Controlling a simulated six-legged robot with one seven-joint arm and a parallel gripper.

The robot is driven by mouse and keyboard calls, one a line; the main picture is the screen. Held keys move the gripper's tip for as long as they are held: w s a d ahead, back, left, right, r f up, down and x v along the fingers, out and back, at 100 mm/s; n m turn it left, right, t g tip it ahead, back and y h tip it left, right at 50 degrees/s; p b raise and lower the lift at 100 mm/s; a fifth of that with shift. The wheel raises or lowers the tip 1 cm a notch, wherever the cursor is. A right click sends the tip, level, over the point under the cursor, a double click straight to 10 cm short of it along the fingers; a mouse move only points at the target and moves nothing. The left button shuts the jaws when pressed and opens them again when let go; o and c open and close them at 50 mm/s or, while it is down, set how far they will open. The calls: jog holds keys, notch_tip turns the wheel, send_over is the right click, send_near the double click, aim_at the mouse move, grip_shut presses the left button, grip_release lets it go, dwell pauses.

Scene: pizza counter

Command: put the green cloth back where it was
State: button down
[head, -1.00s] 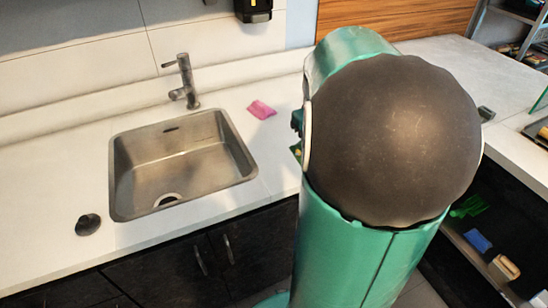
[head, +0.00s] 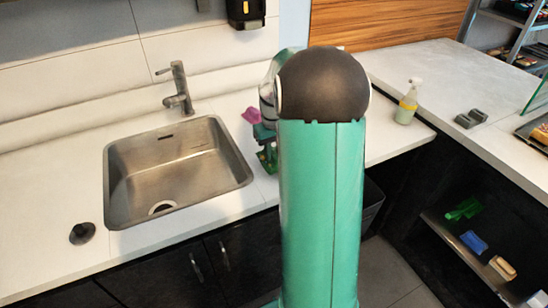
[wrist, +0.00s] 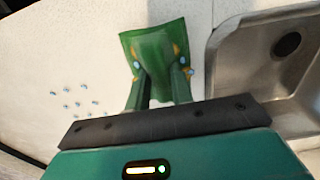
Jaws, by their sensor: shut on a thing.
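In the wrist view my gripper (wrist: 161,72) is shut on the green cloth (wrist: 150,42). The cloth spreads out beyond the fingertips, over the pale counter (wrist: 75,40) and close to the sink's edge. I cannot tell whether it touches the counter. In the head view my arm hides much of this area. My gripper (head: 266,150) is only partly seen there, at the counter just right of the sink, and the cloth is hard to tell from it.
The steel sink (head: 180,165) and tap (head: 180,88) are on the left. A pink cloth (head: 251,115) lies close behind my gripper. Small pale blue dots (wrist: 80,103) lie on the counter. A spray bottle (head: 407,102) stands at right. A low shelf holds a green item (head: 465,208) and sponges.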

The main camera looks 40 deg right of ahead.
aim_at(274, 153)
jog(key=shift+f, duration=1.4)
jog(key=shift+f, duration=0.15)
jog(key=c, duration=1.2)
grip_release()
jog(key=shift+c, duration=0.2)
notch_tip(274, 153, up, 12)
jog(key=s+a+r+n+t+h, duration=0.15)
jog(key=a+r, duration=0.25)
jog(key=a, duration=0.5)
jog(key=s+a+r+t+y, duration=0.1)
jog(key=s+a+r, duration=0.25)
jog(key=a, duration=0.55)
jog(key=s+a+f+n+t, duration=0.1)
jog(key=s+a+t, duration=0.2)
jog(key=s+a, duration=0.8)
jog(key=shift+s+a+n, duration=0.25)
jog(key=shift+a+n, duration=0.1)
jog(key=shift+a, duration=0.7)
